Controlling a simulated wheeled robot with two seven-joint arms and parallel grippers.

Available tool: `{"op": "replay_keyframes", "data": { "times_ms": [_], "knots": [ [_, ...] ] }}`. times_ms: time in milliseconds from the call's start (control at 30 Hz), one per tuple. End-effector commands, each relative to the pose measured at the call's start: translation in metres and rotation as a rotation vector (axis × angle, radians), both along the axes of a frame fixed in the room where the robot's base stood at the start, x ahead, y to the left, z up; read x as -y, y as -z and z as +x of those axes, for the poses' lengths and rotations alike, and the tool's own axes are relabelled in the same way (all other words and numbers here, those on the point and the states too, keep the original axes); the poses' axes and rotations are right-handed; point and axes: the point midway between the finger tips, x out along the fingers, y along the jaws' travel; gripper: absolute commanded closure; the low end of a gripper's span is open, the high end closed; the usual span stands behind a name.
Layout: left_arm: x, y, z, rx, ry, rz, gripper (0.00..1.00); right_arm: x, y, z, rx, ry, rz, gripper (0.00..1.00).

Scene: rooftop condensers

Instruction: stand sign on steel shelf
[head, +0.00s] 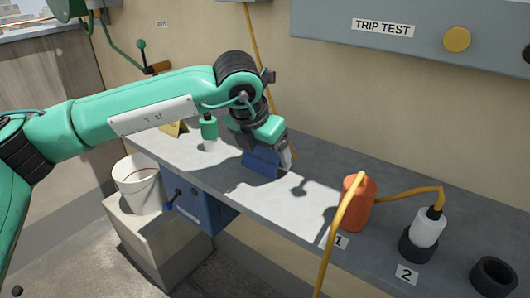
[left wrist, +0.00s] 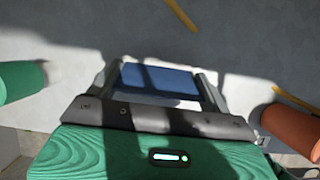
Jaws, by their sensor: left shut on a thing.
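A blue sign (head: 262,162), a flat panel, is between the fingers of my left gripper (head: 285,155). It also shows in the left wrist view (left wrist: 160,78), beyond the gripper body. My left gripper is shut on it, over the middle of the grey steel shelf (head: 325,185). The sign is close to the shelf top; I cannot tell whether its lower edge touches. The gripper hides part of the sign. My right gripper is in neither view.
A green bottle-like object (head: 209,132) and a yellow piece (head: 175,128) stand left of the sign. An orange canister (head: 359,203) with a yellow hose, a white bottle (head: 428,228) and a black ring (head: 493,277) are to the right. A white bucket (head: 138,183) is below.

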Motion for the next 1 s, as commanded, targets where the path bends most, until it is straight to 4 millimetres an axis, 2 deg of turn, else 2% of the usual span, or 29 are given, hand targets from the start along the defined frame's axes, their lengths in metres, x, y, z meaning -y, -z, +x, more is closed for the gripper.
{"op": "replay_keyframes", "data": {
  "times_ms": [433,467,533,833,933,1000],
  "knots": [
    [0.000,0.005,0.000,0.001,0.000,-0.001,0.41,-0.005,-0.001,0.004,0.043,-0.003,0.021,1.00],
    [0.000,0.004,0.000,0.001,0.000,-0.001,0.13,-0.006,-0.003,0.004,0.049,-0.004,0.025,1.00],
    [0.000,0.004,0.000,0.001,0.000,-0.001,0.00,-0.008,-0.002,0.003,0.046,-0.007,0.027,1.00],
    [0.000,0.002,0.000,0.001,0.000,-0.001,0.00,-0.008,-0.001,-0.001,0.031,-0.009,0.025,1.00],
    [0.000,-0.001,0.000,0.000,0.000,0.000,0.00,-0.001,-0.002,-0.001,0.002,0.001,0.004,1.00],
    [-0.003,-0.013,-0.003,0.003,0.000,-0.002,0.00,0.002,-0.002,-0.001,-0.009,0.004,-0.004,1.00]
  ]
}}
